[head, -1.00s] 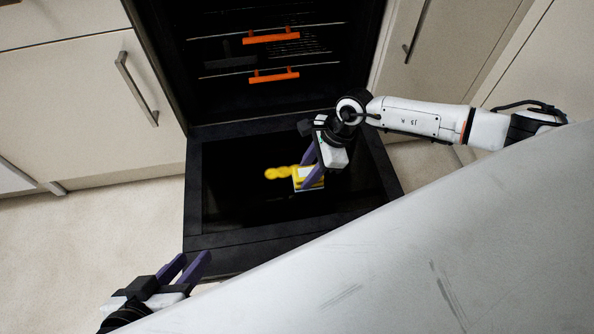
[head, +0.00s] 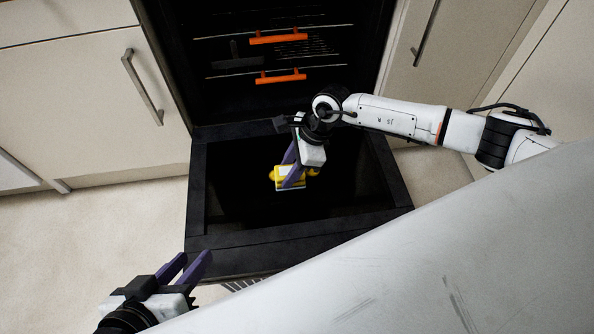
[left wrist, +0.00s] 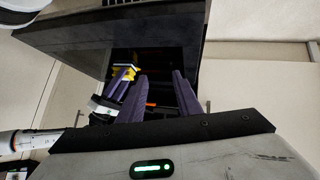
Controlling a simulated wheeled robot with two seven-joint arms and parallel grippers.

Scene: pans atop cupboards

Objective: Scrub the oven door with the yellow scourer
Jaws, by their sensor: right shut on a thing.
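The oven door (head: 300,233) is folded down, with its dark inner glass facing up. My right gripper (head: 289,178) is over the glass, shut on the yellow scourer (head: 279,185), which has a pale top. The scourer is at or just above the glass; I cannot tell if it touches. A yellow patch (head: 313,172) shows on the glass just right of the scourer, partly hidden by the gripper. My left gripper (head: 187,267) is open and empty, left of the door's front corner. The left wrist view shows the scourer (left wrist: 124,73) beyond its purple fingers.
The open oven holds racks with two orange handles (head: 278,37) (head: 281,77). Pale cupboards (head: 85,105) stand on both sides. A large pale surface (head: 430,250) fills the lower right in front of the door. The floor (head: 90,235) at left is clear.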

